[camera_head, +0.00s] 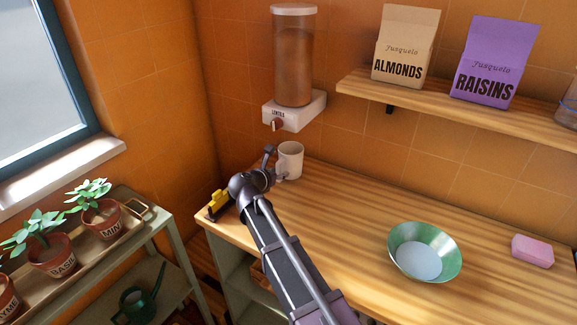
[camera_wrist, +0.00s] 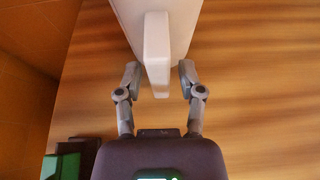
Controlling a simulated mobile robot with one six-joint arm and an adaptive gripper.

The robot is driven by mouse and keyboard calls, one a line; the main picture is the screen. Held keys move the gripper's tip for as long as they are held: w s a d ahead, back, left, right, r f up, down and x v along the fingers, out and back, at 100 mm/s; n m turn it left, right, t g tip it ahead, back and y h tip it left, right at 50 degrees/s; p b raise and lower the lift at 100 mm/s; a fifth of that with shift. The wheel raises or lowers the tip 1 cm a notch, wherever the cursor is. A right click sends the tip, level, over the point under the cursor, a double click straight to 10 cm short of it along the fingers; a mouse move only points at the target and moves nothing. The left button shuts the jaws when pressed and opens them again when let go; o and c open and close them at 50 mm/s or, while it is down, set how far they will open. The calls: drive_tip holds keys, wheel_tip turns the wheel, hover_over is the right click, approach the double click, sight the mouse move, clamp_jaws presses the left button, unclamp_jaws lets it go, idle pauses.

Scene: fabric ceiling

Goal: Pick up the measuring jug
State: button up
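The measuring jug (camera_head: 291,160) is taken to be the white cup-shaped vessel standing upright on the wooden counter, below the wall dispenser. In the wrist view its white body (camera_wrist: 153,20) fills the top middle, with its handle (camera_wrist: 157,55) pointing toward me. My gripper (camera_head: 271,160) is at the jug's left side in the head view. In the wrist view my gripper (camera_wrist: 160,80) is open, with one finger on each side of the handle. Small gaps seem to show between fingers and handle. Part of the jug's lower left is hidden by my arm in the head view.
A dispenser (camera_head: 294,70) hangs on the wall above the jug. A yellow and black object (camera_head: 217,203) lies at the counter's left end. A green bowl (camera_head: 424,252) and pink sponge (camera_head: 532,251) sit to the right. A shelf (camera_head: 450,110) holds almond and raisin bags.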

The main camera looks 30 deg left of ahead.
sight(278, 162)
clamp_jaws()
drive_tip(key=shift+r, duration=0.2)
wheel_tip(278, 162, up, 4)
drive_tip(key=p, duration=0.4)
drive_tip(key=shift+f, duration=0.2)
drive_tip(key=s+d+r+p, duration=0.1)
drive_tip(key=s+d, duration=0.9)
drive_tip(key=s, duration=0.2)
drive_tip(key=shift+s, duration=0.25)
